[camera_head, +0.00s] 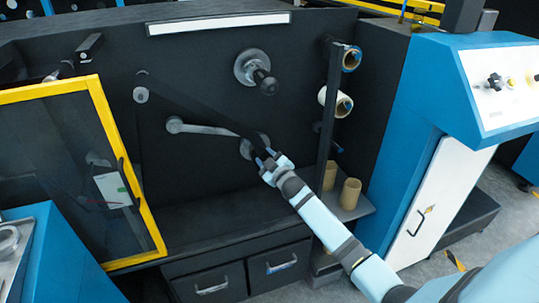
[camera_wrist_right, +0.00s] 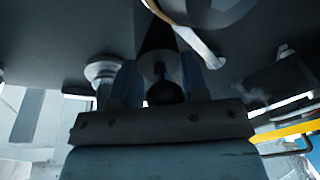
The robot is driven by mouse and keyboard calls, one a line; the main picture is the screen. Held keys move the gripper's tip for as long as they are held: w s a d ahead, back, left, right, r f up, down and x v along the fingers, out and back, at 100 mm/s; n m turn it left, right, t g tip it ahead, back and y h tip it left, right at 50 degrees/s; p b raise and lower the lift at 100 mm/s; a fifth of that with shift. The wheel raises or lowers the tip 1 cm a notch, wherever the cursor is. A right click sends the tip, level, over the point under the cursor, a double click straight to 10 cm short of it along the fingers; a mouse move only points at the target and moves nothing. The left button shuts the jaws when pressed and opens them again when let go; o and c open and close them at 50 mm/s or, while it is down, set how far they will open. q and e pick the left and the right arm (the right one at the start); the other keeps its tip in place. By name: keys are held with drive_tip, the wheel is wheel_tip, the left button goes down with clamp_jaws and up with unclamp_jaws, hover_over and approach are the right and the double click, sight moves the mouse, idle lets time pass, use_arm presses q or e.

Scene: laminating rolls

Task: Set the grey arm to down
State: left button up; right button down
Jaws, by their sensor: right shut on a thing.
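The grey arm (camera_head: 205,129) is a slim lever on the dark machine face, lying nearly level and dipping slightly to the right. Its rounded left end is clear, and its right end passes behind a dark strip. It also seems to show in the right wrist view (camera_wrist_right: 198,45) as a pale bar. My right gripper (camera_head: 268,160) is at the lower round hub (camera_head: 246,147), just right of the grey arm. In the wrist view its fingers are shut on a black knob (camera_wrist_right: 163,92) in front of a pale disc. My left gripper is not in view.
Above is another hub with a black knob (camera_head: 265,82). A dark strip (camera_head: 195,112) slants down to the gripper. Rolls (camera_head: 335,101) and a dark post stand at right. A yellow-framed door (camera_head: 132,185) is at left, drawers (camera_head: 280,263) below.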

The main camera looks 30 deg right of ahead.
use_arm(q)
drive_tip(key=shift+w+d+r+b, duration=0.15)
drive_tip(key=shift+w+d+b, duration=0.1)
drive_tip(key=shift+b, duration=0.1)
use_arm(e)
drive_tip(key=shift+a+f+m, duration=0.25)
drive_tip(key=shift+f, duration=0.3)
drive_tip(key=shift+a+f+m, duration=0.25)
drive_tip(key=shift+f, duration=0.25)
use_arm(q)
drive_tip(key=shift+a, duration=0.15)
use_arm(e)
drive_tip(key=c, duration=0.8)
unclamp_jaws()
drive_tip(key=shift+w+f, duration=0.1)
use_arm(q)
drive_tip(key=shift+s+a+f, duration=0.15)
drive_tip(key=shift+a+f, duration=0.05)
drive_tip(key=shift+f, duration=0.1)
use_arm(e)
drive_tip(key=shift+a, duration=0.1)
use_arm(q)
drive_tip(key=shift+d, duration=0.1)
